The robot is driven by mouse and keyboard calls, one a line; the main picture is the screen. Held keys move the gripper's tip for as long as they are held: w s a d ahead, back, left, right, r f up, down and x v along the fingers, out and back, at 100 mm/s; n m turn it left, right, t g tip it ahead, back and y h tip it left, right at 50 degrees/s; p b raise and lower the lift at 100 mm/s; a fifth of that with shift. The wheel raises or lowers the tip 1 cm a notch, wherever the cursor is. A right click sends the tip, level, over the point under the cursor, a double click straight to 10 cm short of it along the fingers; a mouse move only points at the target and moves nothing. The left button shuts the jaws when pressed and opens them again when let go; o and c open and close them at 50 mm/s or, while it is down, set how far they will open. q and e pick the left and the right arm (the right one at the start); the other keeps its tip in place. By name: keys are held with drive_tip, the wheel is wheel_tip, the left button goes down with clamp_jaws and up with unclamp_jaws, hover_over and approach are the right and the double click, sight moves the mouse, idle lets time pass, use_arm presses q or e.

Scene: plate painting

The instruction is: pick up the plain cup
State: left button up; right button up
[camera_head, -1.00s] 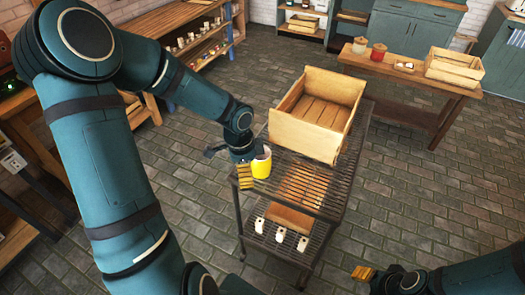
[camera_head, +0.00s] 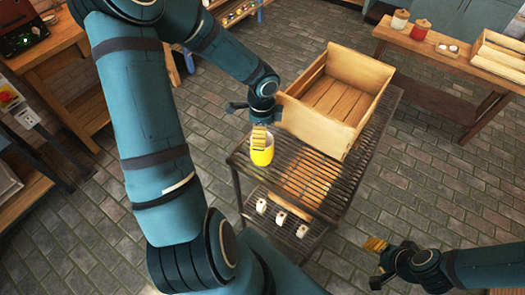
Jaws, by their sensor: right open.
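A yellow cup with a white upper band (camera_head: 262,156) is at the near left corner of the wire cart's top shelf. My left gripper (camera_head: 260,137) points down at the cup, its yellow fingers overlapping the cup's upper part. I cannot tell whether its fingers are apart or touch the cup. Several small white cups with dark marks (camera_head: 281,217) stand in a row on the cart's lower shelf. I cannot tell whether one is plain. My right gripper (camera_head: 375,244) is open and empty, low at the right, in front of the cart.
A wooden crate (camera_head: 345,92) stands on the back of the cart (camera_head: 310,180), right of the yellow cup. A wooden bench (camera_head: 435,62) at the back right holds a red and a white canister and another crate. The brick floor right of the cart is clear.

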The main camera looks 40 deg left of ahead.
use_arm(q)
drive_tip(key=shift+f+b, duration=0.6)
drive_tip(key=shift+f, duration=2.8)
drive_tip(key=shift+c, duration=0.3)
drive_tip(key=c, duration=1.1)
